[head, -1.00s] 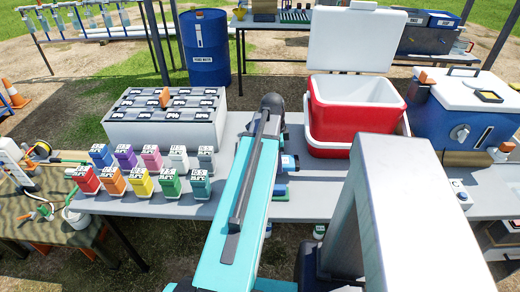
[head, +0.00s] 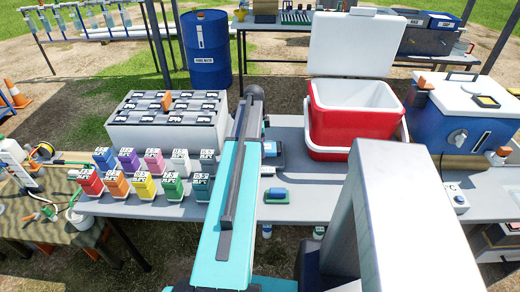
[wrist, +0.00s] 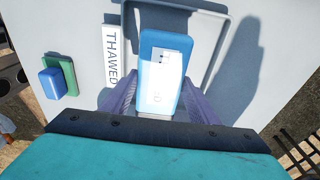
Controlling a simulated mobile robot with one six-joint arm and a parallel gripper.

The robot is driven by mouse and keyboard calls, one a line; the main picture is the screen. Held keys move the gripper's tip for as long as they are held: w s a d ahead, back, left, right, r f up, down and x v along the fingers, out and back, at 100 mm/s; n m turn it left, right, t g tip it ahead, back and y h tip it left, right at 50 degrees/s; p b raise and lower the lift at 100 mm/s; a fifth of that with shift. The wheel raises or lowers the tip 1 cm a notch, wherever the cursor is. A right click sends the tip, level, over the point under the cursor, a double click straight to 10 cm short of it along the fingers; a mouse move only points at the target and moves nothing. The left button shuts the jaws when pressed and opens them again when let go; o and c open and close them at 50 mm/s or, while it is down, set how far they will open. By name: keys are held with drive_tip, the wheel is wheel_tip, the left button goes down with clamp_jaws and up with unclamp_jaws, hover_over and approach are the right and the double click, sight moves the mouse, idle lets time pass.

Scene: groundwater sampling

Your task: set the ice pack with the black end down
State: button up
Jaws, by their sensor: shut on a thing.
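The ice pack (wrist: 158,50) is blue with a white label and shows in the middle of the wrist view. My gripper (wrist: 150,98) is shut on it, one finger on each side. Its black end does not show, so I cannot tell which way it points. A white sign reading THAWED (wrist: 112,57) lies left of the pack in the wrist view. A thin grey outline (wrist: 218,48) borders an area on the table behind and right of the pack. In the head view my arm hides the gripper; a blue-and-white shape (head: 269,149) shows beside it.
A small blue block on a green base (head: 277,195) stands on the grey table (head: 310,188). Coloured boxes (head: 143,186) and a grey rack (head: 165,127) stand left. An open red cooler (head: 352,122) and a blue cooler (head: 455,115) stand right. Table in front of the red cooler is clear.

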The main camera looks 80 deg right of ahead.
drive_tip(key=shift+w+d, duration=0.5)
drive_tip(key=shift+d, duration=0.15)
drive_tip(key=shift+f, duration=0.1)
drive_tip(key=shift+f+p, duration=0.7)
drive_tip(key=shift+f, duration=1)
drive_tip(key=shift+f, duration=0.2)
drive_tip(key=o, duration=1.3)
drive_tip(key=shift+r, duration=0.25)
drive_tip(key=shift+w+a+r+b, duration=0.1)
drive_tip(key=shift+w+r+b, duration=0.25)
drive_tip(key=shift+r, duration=1.6)
drive_tip(key=shift+w+r+b, duration=0.1)
drive_tip(key=shift+r+b, duration=0.45)
drive_tip(key=shift+r, duration=1.45)
drive_tip(key=shift+w+a+r+b, duration=0.1)
drive_tip(key=shift+w+r+b, duration=0.25)
drive_tip(key=shift+r, duration=1.6)
drive_tip(key=shift+s, duration=0.1)
